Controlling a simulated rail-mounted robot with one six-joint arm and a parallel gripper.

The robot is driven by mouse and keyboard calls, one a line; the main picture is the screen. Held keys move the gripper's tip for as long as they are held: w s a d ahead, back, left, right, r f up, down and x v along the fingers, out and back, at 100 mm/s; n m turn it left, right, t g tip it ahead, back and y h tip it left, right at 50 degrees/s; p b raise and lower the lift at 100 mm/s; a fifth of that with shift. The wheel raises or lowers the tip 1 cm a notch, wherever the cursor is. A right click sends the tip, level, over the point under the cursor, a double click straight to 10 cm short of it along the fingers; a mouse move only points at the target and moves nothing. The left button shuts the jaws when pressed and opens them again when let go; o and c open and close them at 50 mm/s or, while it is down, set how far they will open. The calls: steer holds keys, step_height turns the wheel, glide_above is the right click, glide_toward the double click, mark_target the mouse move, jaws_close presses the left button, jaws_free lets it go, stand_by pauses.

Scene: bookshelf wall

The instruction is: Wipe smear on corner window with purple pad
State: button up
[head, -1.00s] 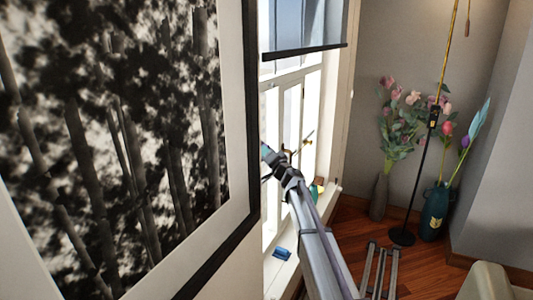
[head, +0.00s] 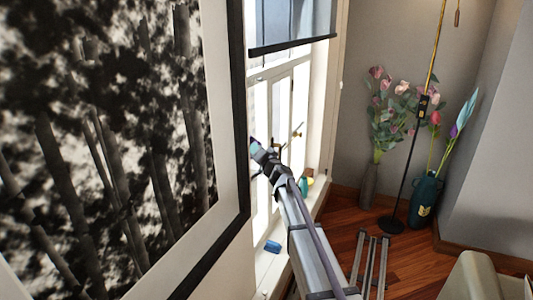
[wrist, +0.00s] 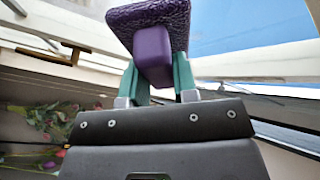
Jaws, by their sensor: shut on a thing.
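The purple pad (wrist: 150,18) shows at the top of the wrist view, with a textured face and a smooth purple block (wrist: 153,52) as its grip. My gripper (wrist: 160,75) is shut on that block with its teal fingers on either side. In the head view my gripper (head: 262,155) is in front of the corner window (head: 283,105), and a bit of purple shows at its tip. I cannot tell whether the pad touches the glass. No smear can be made out in either view.
A blue object (head: 272,246) and a small green bottle (head: 303,185) stand on the window sill. A dark blind bar (head: 292,45) crosses the window's upper part. A large framed picture (head: 110,140) fills the left. Flower vases (head: 425,200) and a lamp stand (head: 408,150) are at the right.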

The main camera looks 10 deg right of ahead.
steer(key=s+a+r+n+g+y, duration=0.2)
steer(key=s+a+r+n+y, duration=0.1)
steer(key=s+a+y, duration=0.3)
steer(key=shift+y, duration=0.5)
steer(key=w, duration=0.2)
steer(key=w+d, duration=0.1)
steer(key=w, duration=0.1)
steer(key=w+d, duration=0.1)
steer(key=w, duration=0.1)
steer(key=shift+r, duration=0.35)
steer(key=shift+w+d+r+n, duration=0.3)
steer(key=shift+w+d+r, duration=0.1)
steer(key=shift+w+r, duration=0.15)
steer(key=shift+r, duration=0.3)
steer(key=shift+w+d+f, duration=0.1)
steer(key=shift+w+d, duration=1.4)
steer(key=shift+w, duration=0.25)
steer(key=s+d, duration=0.3)
steer(key=d, duration=0.2)
steer(key=shift+s, duration=0.25)
